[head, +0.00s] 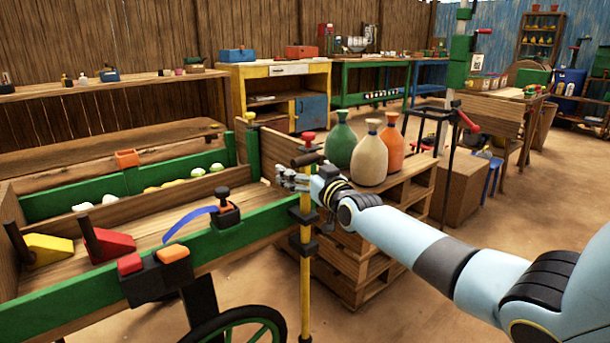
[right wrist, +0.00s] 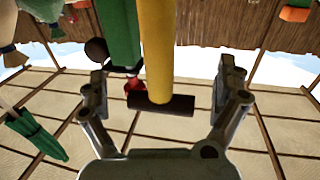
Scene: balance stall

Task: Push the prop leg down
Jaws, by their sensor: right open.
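The prop leg is a yellow pole (head: 305,272) standing upright at the front corner of the green-railed cart. Its short dark crossbar handle (head: 306,159) is at the top, and dark clamps sit lower on the pole. My right gripper (head: 287,180) is at the upper pole just below the handle, with its fingers open. In the right wrist view the yellow pole (right wrist: 156,45) and dark crossbar (right wrist: 161,104) lie between the spread fingers of the right gripper (right wrist: 162,82). Contact cannot be told. My left gripper is not in view.
A wheel (head: 240,328) is below. Green, cream and orange sacks (head: 369,160) stand on stacked pallets (head: 410,195) right behind the pole.

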